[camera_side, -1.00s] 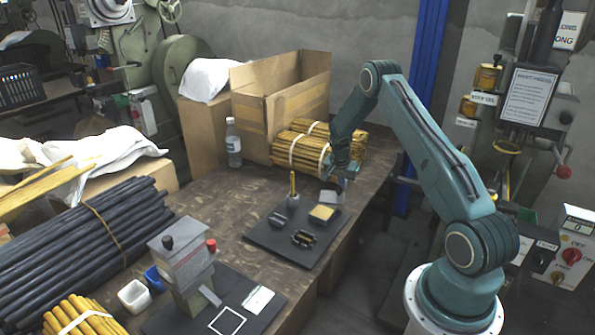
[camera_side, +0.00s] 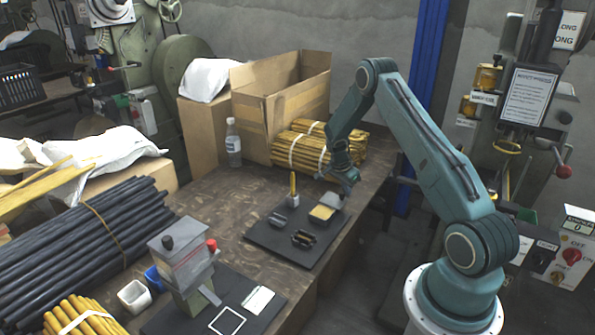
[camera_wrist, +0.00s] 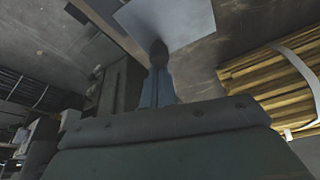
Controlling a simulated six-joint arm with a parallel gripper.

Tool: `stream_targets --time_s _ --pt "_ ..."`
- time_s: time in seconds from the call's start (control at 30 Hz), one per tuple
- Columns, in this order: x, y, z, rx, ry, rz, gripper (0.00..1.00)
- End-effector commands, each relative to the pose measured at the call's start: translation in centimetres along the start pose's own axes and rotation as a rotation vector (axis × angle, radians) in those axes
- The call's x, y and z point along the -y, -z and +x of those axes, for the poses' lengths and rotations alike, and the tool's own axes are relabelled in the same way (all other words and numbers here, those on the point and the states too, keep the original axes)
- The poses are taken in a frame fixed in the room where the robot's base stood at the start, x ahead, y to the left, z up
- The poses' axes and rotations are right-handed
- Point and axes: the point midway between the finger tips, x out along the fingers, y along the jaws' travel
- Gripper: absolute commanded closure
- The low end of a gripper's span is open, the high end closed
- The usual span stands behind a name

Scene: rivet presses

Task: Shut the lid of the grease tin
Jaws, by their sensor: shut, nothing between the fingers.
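The grease tin (camera_side: 322,213) is a small box with yellow grease showing, on the dark mat at the table's right side. Its grey lid (camera_side: 331,200) stands raised at the tin's far edge, leaning over it, so the tin is open. My gripper (camera_side: 347,193) is shut and empty, low beside the lid on its far right side. In the wrist view, the closed fingertips (camera_wrist: 158,50) overlap a pale grey panel (camera_wrist: 185,18), which looks like the lid. I cannot tell whether they touch it.
The dark mat (camera_side: 268,238) also holds a block with an upright yellow stick (camera_side: 293,190) and two small dark parts (camera_side: 303,239). Bundled yellow rods (camera_side: 300,150) lie behind, by a cardboard box (camera_side: 270,100). A bottle (camera_side: 233,142) stands left; table between is clear.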

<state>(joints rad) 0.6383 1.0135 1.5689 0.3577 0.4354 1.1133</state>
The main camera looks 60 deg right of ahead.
Motion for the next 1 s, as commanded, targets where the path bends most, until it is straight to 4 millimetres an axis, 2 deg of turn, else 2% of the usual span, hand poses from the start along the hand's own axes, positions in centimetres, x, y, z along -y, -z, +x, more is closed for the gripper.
stream_targets --time_s 0.5,1.0 --pt "-3.0 -3.0 -1.1 0.0 -0.163 0.462 1.0" --pt "-4.1 -6.7 -2.3 0.001 -0.316 0.899 1.0"
